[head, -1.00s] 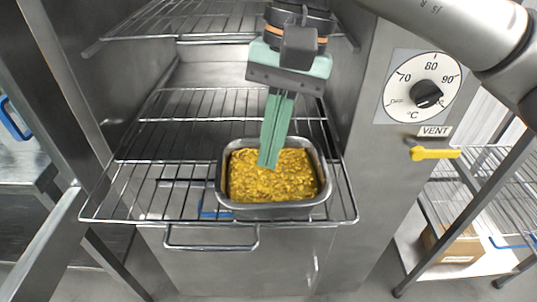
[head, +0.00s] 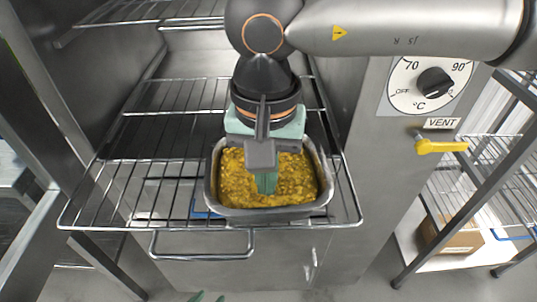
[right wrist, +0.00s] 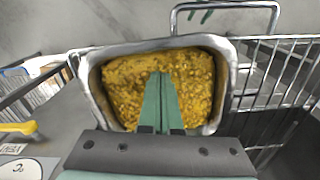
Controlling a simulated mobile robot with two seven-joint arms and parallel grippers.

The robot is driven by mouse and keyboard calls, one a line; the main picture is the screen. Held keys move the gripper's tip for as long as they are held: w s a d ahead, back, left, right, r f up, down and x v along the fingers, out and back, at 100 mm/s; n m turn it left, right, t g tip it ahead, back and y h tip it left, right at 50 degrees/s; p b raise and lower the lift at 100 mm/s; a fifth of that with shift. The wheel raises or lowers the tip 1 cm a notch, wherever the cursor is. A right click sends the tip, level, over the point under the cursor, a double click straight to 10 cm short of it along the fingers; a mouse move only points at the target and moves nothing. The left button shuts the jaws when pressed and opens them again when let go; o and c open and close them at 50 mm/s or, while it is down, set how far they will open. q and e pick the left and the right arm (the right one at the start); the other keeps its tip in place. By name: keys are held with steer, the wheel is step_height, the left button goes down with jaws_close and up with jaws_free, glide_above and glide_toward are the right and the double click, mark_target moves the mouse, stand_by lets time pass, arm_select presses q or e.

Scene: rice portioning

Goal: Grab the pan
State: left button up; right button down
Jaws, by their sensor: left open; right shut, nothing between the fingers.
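The pan (head: 268,214) is a deep metal tray filled with yellow rice (head: 235,185). It sits on the pulled-out wire rack, at the rack's front right. The pan (right wrist: 92,88) and its rice also show in the right wrist view. My right gripper (head: 266,186) is shut and empty, pointing down over the middle of the pan. Its green fingers overlap the rice in the right wrist view (right wrist: 160,76); I cannot tell if they touch it.
The wire rack (head: 110,200) is bare left of the pan. The oven's handle (head: 203,256) is below it. A temperature dial (head: 436,83) and yellow vent lever (head: 441,146) are on the right panel. A wire shelf unit with a cardboard box (head: 452,238) stands at right.

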mark_target(260, 212)
steer(key=shift+s+a, duration=0.15)
steer(key=shift+s, duration=0.85)
steer(key=shift+s+a+f+b, duration=0.1)
steer(key=shift+s+b, duration=0.15)
steer(key=shift+s, duration=0.3)
steer(key=shift+s+a+f+b, duration=0.1)
steer(key=shift+s+b, duration=0.1)
steer(key=shift+s, duration=0.3)
steer(key=shift+s+r, duration=0.2)
steer(key=shift+s, duration=0.25)
steer(key=shift+w, duration=0.15)
